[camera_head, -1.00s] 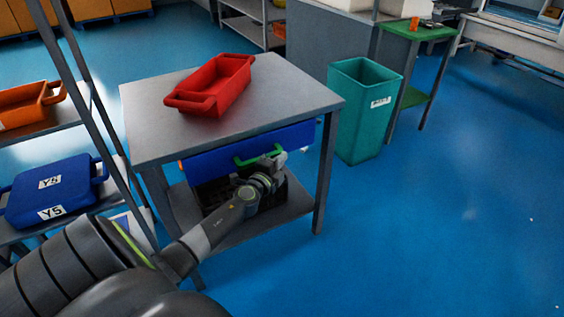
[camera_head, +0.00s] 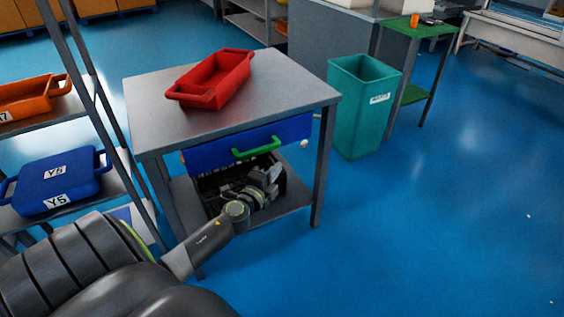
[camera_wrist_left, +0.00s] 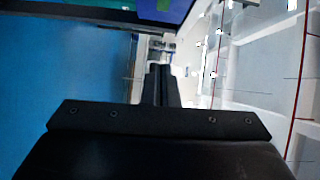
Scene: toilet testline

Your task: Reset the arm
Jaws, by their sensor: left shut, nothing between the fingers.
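My left arm comes in from the lower left of the head view, and its gripper (camera_head: 268,174) is in front of the grey table, just below the green handle (camera_head: 257,147) of a blue drawer (camera_head: 215,154). The gripper is apart from the handle. In the left wrist view its two dark fingers (camera_wrist_left: 160,84) are together with nothing between them. A blue surface and a green patch show at the top of that view. My right gripper is in neither view.
A red tray (camera_head: 215,80) sits on the grey table (camera_head: 280,92). A dark crate is on its lower shelf behind my arm. A teal bin (camera_head: 355,110) stands to the right. A rack (camera_head: 115,185) with blue and orange boxes is at left. The right floor is clear.

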